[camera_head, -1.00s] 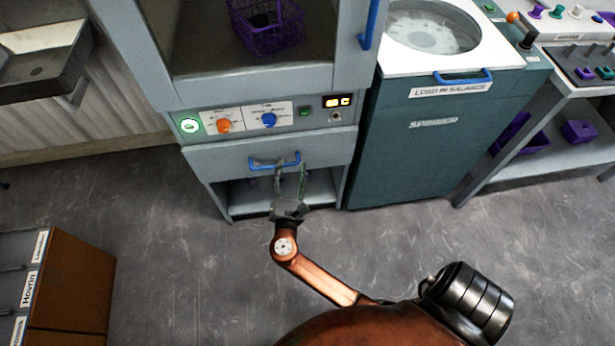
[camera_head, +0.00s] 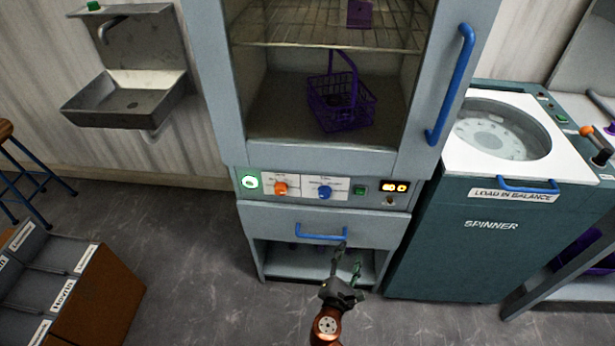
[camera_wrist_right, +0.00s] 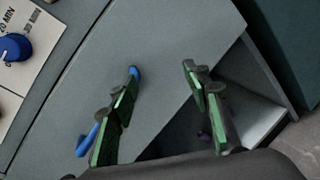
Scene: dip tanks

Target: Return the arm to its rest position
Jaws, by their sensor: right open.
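My right gripper (camera_head: 347,272) is open and empty in front of the lower part of the grey cabinet (camera_head: 230,208), close to the blue drawer handle (camera_head: 320,236). In the right wrist view its two green-padded fingers (camera_wrist_right: 165,115) stand apart with nothing between them. The blue handle (camera_wrist_right: 88,140) shows there behind the left finger. I cannot tell whether the finger touches it. My left gripper is in neither view.
A purple basket (camera_head: 343,108) sits behind the cabinet's glass door. The teal spinner (camera_head: 470,240) stands to the right. A steel sink (camera_head: 130,100) hangs at the left wall. A box of labelled compartments (camera_head: 100,300) is at lower left. Floor between is clear.

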